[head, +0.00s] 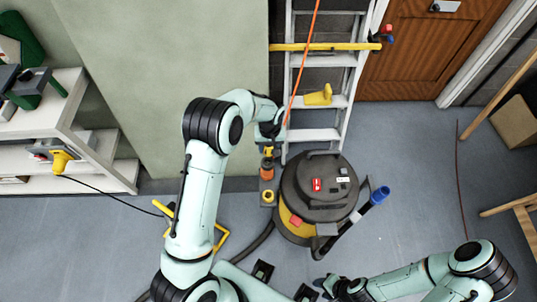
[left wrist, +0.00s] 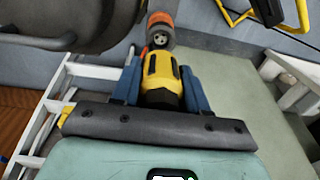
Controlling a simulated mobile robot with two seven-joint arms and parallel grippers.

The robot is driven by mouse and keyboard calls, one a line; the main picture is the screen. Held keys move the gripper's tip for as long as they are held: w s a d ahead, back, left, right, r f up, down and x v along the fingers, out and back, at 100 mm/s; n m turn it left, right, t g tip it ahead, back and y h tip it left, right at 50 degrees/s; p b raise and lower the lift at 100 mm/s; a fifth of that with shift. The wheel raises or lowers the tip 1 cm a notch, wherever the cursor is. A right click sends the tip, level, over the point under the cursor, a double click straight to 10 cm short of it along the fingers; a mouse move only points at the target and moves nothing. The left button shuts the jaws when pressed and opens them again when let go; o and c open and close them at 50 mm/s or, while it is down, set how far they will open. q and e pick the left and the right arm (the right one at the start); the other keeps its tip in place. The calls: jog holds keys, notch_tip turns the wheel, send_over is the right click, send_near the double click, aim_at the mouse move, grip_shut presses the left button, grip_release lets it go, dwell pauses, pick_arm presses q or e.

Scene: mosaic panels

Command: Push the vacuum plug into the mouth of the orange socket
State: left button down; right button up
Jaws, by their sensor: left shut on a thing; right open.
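My left gripper (head: 268,143) is shut on the yellow and black vacuum plug (left wrist: 162,80). Its blue fingers (left wrist: 160,88) grip both sides of the plug in the left wrist view. The plug also shows in the head view (head: 268,152), just above the orange socket (head: 266,173). In the left wrist view the orange socket (left wrist: 160,20) is beyond the plug's tip, its dark mouth facing the plug. The mouth is still visible, so the plug looks outside it; the exact gap is unclear. My right gripper (head: 328,286) is open near the bottom edge, apart from both.
The round vacuum cleaner (head: 318,185) stands right of the socket, with a blue-ended hose. A ladder (head: 313,134) with a yellow item (head: 318,97) is behind it. A white shelf (head: 95,170) stands left. Grey floor at right is mostly free.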

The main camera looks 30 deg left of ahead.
pick_arm(q)
jog(key=shift+s+r, duration=0.1)
jog(key=shift+s, duration=0.1)
pick_arm(e)
jog(key=shift+s, duration=0.3)
pick_arm(q)
jog(key=b, duration=0.3)
send_over(268, 158)
jog(key=s, duration=0.2)
jog(key=shift+w+d+f, duration=0.1)
jog(key=shift+d+f, duration=0.15)
jog(key=shift+f, duration=1)
jog(key=shift+w+d+f, duration=0.1)
jog(key=shift+d+f, duration=0.1)
jog(key=shift+f, duration=1)
pick_arm(e)
jog(key=shift+s+f, duration=0.35)
jog(key=shift+f, duration=0.5)
jog(key=shift+s+f, duration=0.3)
jog(key=shift+f, duration=0.5)
pick_arm(q)
jog(key=shift+f+b, duration=1.35)
jog(key=shift+f, duration=0.35)
pick_arm(e)
jog(key=shift+s+f, duration=0.2)
jog(key=shift+f, duration=0.45)
jog(key=shift+s+f, duration=0.2)
jog(key=shift+f, duration=0.45)
